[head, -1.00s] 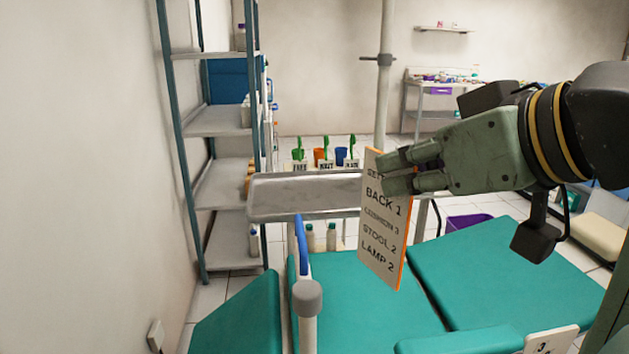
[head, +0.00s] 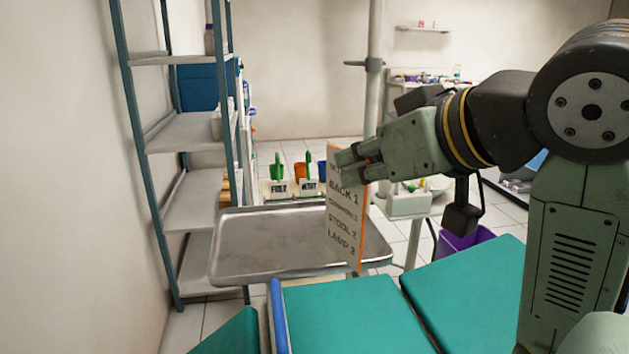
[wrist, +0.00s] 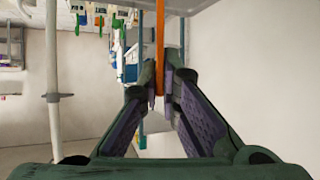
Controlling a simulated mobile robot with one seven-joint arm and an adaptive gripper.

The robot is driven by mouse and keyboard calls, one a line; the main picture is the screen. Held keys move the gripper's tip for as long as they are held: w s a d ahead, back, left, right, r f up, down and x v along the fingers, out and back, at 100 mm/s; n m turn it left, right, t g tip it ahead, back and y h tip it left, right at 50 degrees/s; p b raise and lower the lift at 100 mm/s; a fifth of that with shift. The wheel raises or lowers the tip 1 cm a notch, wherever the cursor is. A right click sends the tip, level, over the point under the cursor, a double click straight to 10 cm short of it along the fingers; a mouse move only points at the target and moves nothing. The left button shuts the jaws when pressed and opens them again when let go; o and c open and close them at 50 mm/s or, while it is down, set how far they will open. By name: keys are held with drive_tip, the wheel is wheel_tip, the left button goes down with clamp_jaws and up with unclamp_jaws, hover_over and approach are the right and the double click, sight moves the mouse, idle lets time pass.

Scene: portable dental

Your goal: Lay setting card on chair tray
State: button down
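The setting card (head: 342,222) is a tan board with an orange edge and printed lines such as "BACK 1", "STOOL 2" and "LAMP 2". It hangs upright from my gripper (head: 352,168), which is shut on its upper part. In the wrist view the card (wrist: 160,45) shows edge-on as an orange strip between the two fingertips (wrist: 161,90). The chair tray (head: 270,245) is a grey metal tray with a raised rim, beyond the teal chair. In the head view the card overlaps the tray's right part; I cannot tell the exact gap between them.
The teal chair (head: 350,318) fills the foreground, with a blue-edged armrest (head: 278,318). A shelf rack (head: 190,130) stands at left. A pole (head: 374,90) rises behind the tray. A purple bin (head: 462,240) is at right.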

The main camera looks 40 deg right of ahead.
drive_tip(key=d+r+p+x, duration=0.1)
drive_tip(key=d+p+x, duration=0.1)
drive_tip(key=x, duration=0.9)
drive_tip(key=shift+w+d, duration=0.2)
drive_tip(key=shift+w, duration=0.25)
drive_tip(key=shift+f, duration=0.1)
drive_tip(key=shift+f, duration=0.2)
drive_tip(key=c, duration=1.8)
unclamp_jaws()
drive_tip(key=shift+r, duration=0.15)
drive_tip(key=v, duration=1.2)
drive_tip(key=shift+b, duration=0.45)
